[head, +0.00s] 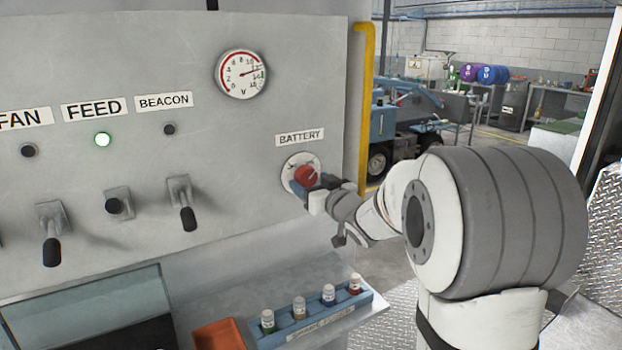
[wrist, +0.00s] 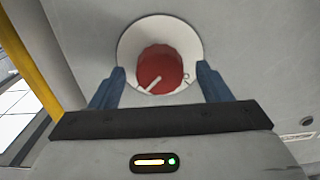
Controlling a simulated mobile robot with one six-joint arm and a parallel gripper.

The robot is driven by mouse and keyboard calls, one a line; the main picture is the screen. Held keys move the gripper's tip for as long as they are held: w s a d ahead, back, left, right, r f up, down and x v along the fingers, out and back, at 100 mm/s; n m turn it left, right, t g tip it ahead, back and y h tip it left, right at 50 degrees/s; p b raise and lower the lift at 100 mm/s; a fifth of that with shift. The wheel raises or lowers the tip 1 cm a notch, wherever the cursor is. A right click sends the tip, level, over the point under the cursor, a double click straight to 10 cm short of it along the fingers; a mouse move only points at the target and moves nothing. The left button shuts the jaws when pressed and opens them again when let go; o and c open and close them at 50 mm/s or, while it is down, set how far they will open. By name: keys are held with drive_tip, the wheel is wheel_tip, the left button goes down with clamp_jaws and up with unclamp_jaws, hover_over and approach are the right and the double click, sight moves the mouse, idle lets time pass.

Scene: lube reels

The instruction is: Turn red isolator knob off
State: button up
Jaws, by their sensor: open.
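The red isolator knob (head: 306,176) sits on a round white plate under the BATTERY label (head: 299,138) on the grey panel. In the wrist view the red knob (wrist: 160,69) lies between my two blue fingers, with a pale pointer mark toward its lower left. My gripper (head: 299,188) is at the knob in the head view. In the wrist view my gripper (wrist: 163,80) is open, with one finger on each side of the knob and a visible gap to it. The lower part of the plate is partly covered by my fingers in the head view.
Toggle levers (head: 183,203) and a lit FEED lamp (head: 103,139) are further left. A yellow pipe (head: 364,100) runs down the panel's right edge. A blue rack (head: 315,318) of small bottles and an orange tray (head: 218,335) are below.

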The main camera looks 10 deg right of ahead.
drive_tip(key=shift+x, duration=0.85)
drive_tip(key=shift+c, duration=0.4)
drive_tip(key=c, duration=0.9)
